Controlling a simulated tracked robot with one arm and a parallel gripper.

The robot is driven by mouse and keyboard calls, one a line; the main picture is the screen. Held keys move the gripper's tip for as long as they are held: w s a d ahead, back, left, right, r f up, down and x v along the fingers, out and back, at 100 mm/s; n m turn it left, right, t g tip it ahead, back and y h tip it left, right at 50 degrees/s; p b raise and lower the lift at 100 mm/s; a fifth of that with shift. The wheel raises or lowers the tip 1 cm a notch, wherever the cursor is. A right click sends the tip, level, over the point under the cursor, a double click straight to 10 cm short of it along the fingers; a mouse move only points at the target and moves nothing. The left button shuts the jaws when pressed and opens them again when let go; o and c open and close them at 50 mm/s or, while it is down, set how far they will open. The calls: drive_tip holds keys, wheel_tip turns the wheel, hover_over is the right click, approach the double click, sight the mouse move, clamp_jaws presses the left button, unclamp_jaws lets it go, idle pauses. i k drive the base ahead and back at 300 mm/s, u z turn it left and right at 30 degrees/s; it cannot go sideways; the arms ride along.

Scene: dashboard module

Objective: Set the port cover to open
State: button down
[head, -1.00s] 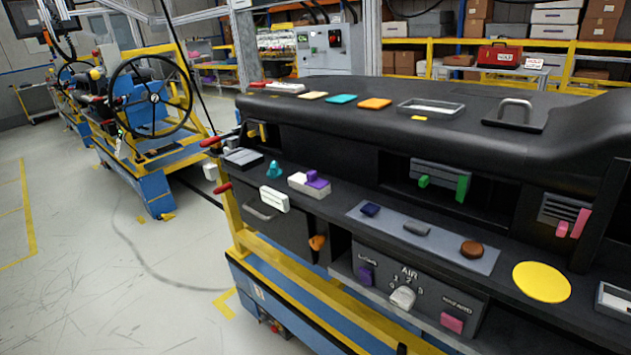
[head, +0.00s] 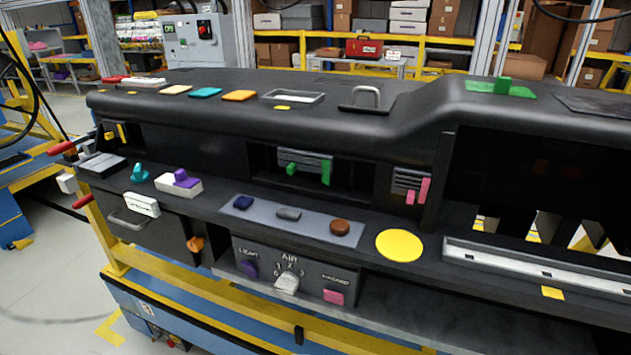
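No part is marked as the port cover, and I cannot tell for certain which one it is. A flat yellow disc (head: 399,245) lies on the ledge of the black dashboard (head: 330,90), right of the centre. A grey flat flap (head: 103,164) lies at the left end of the same ledge. An orange piece (head: 195,244) sits on the front face, right of the glove box handle (head: 128,221). No opening shows at the disc. My gripper is not in view.
The ledge also holds a teal knob (head: 139,174), a purple slider (head: 187,178) and a brown round button (head: 340,227). Below are the AIR dial (head: 287,283) and a pink button (head: 333,297). A yellow and blue frame (head: 200,305) carries the dashboard. Open floor shows at the lower left.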

sight(181, 180)
drive_tip(key=k, duration=0.4)
drive_tip(key=u, duration=0.5)
drive_tip(key=i, duration=1.35)
drive_tip(key=z, duration=0.55)
